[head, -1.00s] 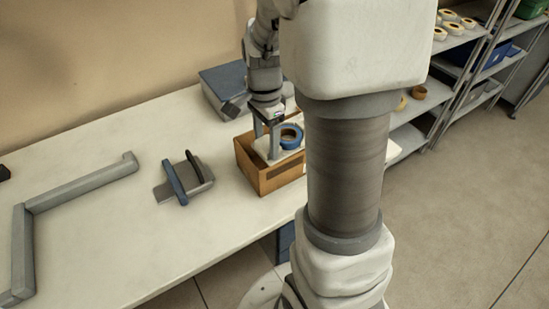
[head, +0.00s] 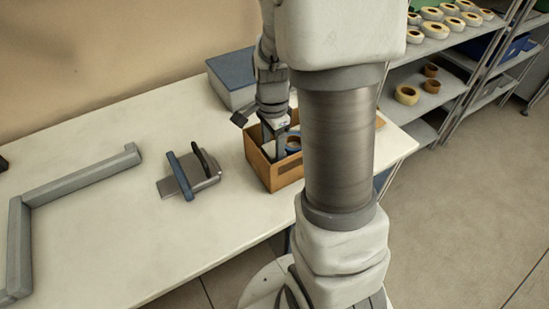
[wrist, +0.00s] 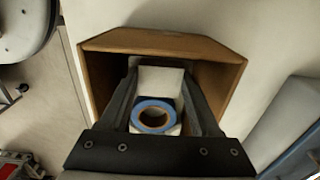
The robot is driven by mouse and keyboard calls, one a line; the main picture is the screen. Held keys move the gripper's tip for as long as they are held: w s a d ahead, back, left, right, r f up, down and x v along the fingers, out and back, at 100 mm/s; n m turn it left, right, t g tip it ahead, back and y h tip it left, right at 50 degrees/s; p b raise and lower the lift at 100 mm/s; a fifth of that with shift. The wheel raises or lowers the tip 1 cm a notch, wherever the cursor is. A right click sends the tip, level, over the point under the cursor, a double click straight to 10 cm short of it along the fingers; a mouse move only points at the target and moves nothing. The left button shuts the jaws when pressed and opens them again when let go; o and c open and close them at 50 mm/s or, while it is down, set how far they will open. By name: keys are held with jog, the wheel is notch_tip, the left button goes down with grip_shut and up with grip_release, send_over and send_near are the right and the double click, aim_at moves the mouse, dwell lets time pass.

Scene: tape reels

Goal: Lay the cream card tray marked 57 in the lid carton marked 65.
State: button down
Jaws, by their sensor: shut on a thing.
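The cream card tray (wrist: 160,80) is between the fingers of my gripper (wrist: 160,72), with a blue-and-tan tape reel (wrist: 137,116) lying in it. The brown lid carton (head: 275,179) stands on the table. Its walls (wrist: 165,42) surround the tray and fingertips in the wrist view. In the head view my gripper (head: 274,138) reaches down into the carton, shut on the tray. The reel shows just inside the carton's rim. The carton hides the tray's underside, so I cannot tell whether it touches the floor. I cannot read either number.
A tape dispenser-like grey and blue fixture (head: 188,176) stands left of the carton. A grey box with blue top (head: 232,76) is behind it. A grey angled rail (head: 75,182) lies further left. Shelves with tape reels (head: 434,30) stand at the right. The front table is clear.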

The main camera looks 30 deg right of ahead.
jog(key=shift+f+b, duration=0.3)
jog(key=shift+f, duration=1.6)
jog(key=shift+f, duration=0.2)
jog(key=shift+c, duration=0.5)
grip_release()
jog(key=shift+r, duration=0.1)
jog(key=shift+r, duration=0.1)
